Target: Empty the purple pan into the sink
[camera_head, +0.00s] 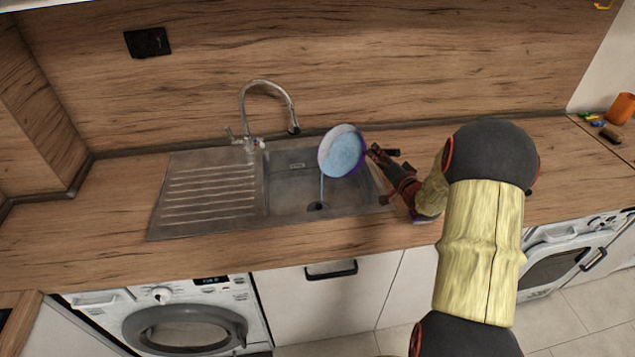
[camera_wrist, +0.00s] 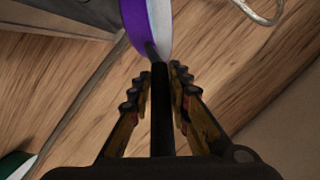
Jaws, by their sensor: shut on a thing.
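The purple pan (camera_head: 341,152) is held over the right part of the sink, tilted with its open side toward the head camera. Light blue liquid shows inside it, and a thin blue stream (camera_head: 322,188) falls from its lower left edge toward the drain. The sink basin (camera_head: 290,175) is grey metal, with the drain (camera_head: 318,206) near its front. My gripper (camera_head: 378,157) is shut on the pan's dark handle to the right of the pan. In the wrist view my gripper's fingers (camera_wrist: 156,95) flank the black handle (camera_wrist: 162,115), and the pan's purple side (camera_wrist: 138,22) shows at the top.
A curved metal faucet (camera_head: 268,86) stands behind the sink, left of the pan. The ribbed drainboard (camera_head: 210,190) lies left of the basin. An orange cup (camera_head: 621,108) and small items sit at the far right. The wooden counter (camera_head: 110,205) is clear at left.

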